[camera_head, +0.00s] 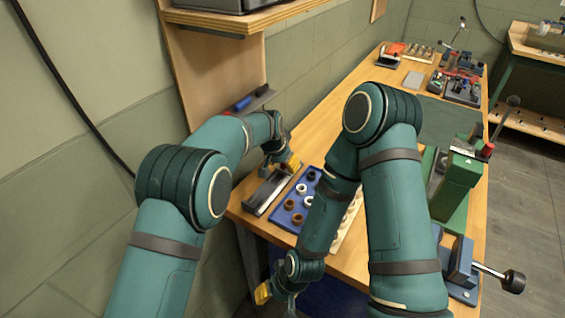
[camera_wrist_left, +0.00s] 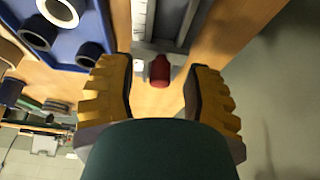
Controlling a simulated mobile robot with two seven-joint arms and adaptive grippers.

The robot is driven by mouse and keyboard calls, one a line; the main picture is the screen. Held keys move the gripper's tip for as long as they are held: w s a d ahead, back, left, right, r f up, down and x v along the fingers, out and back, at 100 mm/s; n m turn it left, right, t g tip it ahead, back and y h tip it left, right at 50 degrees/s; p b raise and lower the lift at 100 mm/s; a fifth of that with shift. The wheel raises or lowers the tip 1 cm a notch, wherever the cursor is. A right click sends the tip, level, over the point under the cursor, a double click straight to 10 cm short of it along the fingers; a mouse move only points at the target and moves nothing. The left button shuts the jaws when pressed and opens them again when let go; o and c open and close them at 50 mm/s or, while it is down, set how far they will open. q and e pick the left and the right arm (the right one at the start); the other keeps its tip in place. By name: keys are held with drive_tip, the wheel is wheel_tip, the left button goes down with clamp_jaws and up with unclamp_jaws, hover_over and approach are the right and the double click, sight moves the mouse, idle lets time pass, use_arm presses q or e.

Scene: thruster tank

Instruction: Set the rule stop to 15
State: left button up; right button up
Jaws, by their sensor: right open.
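The rule (camera_head: 266,192) is a grey metal channel lying near the left edge of the bench, and it also shows at the top of the left wrist view (camera_wrist_left: 178,22). A red knob (camera_wrist_left: 160,72) sits at the rule's near end in that view; I cannot tell whether it belongs to the stop. My left gripper (camera_head: 284,168) is over the rule's far end. In the left wrist view its yellow fingers (camera_wrist_left: 158,88) are open, one on each side of the knob, with gaps. No scale marks are readable. My right gripper (camera_head: 264,294) is open, low in front of the bench.
A blue tray (camera_head: 287,217) with several dark and white rings lies right of the rule, partly behind my right arm. A green press (camera_head: 457,190) and a blue vise (camera_head: 462,265) stand at the bench's right edge. A wooden shelf (camera_head: 235,24) hangs above left.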

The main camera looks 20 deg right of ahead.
use_arm(q)
drive_tip(key=v, duration=1.2)
use_arm(e)
drive_tip(key=shift+o, duration=0.3)
